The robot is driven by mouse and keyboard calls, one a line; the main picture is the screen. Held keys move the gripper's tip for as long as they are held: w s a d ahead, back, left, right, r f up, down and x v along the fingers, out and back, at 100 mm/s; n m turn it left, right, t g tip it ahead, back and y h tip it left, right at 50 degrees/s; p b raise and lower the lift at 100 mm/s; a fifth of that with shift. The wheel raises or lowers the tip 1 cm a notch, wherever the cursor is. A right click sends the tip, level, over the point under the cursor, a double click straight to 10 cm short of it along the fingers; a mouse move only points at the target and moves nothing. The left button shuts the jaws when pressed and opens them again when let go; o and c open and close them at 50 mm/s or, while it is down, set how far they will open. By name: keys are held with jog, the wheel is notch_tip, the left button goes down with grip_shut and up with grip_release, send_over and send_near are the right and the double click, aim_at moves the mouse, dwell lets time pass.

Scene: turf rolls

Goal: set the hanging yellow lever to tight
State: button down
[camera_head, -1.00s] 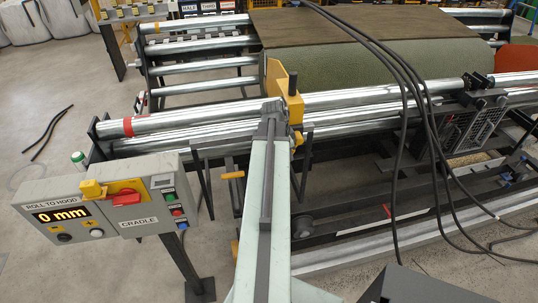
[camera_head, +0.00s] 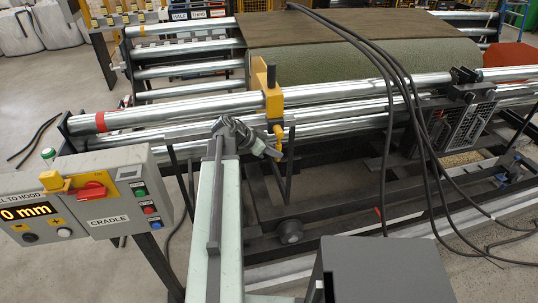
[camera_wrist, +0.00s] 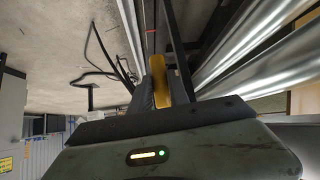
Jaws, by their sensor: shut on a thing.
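The yellow lever (camera_head: 278,138) hangs below a yellow block (camera_head: 268,88) clamped around the long silver roller. My gripper (camera_head: 270,150) is at the lever from its left side, with its dark fingers partly hiding the lever's lower end. In the wrist view the yellow lever (camera_wrist: 182,82) stands at the dark fingers of my gripper (camera_wrist: 163,82), which are shut on it. No tight marking is readable in these views.
A control box (camera_head: 95,195) with a 0 mm display and CRADLE label stands at left. Black cables (camera_head: 400,90) hang over the rollers at right. The green turf roll (camera_head: 330,70) lies behind. A grey box (camera_head: 385,270) is at the lower right.

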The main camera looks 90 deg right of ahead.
jog(key=shift+s+d+r, duration=0.1)
jog(key=shift+s+d, duration=0.05)
jog(key=shift+s, duration=0.1)
jog(key=c, duration=1.3)
grip_release()
jog(key=shift+s, duration=0.1)
jog(key=shift+o, duration=0.2)
jog(key=p+v, duration=0.5)
jog(key=v, duration=0.2)
jog(key=shift+w+r, duration=0.25)
jog(key=shift+w, duration=0.05)
